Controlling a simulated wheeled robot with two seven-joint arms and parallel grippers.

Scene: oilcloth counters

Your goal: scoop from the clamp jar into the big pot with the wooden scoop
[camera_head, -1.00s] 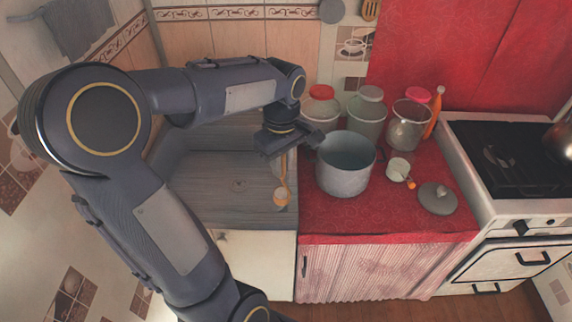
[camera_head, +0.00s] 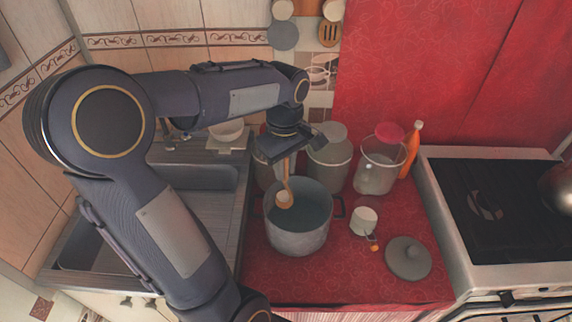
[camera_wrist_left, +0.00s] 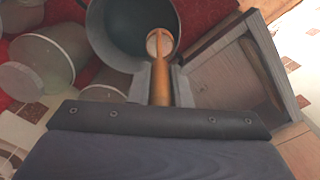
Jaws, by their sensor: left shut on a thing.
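My left gripper (camera_head: 288,155) is shut on the handle of the wooden scoop (camera_head: 284,199), which hangs down with its round bowl over the left part of the big pot's opening. The scoop bowl also shows in the left wrist view (camera_wrist_left: 159,42), by the pot's rim. I cannot tell what the bowl holds. The big grey pot (camera_head: 297,238) stands open on the red counter; its inside looks dark blue-grey. A glass jar with a raised pink-red lid (camera_head: 378,172), apparently the clamp jar, stands behind and right of the pot with pale contents. My right gripper is out of view.
A lidded jar (camera_head: 329,160) stands behind the pot; another is partly hidden behind my gripper. A white cup (camera_head: 364,220) and a grey lid (camera_head: 408,258) lie right of the pot. An orange bottle (camera_head: 411,150) and the stove (camera_head: 500,210) are farther right; the sink is left.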

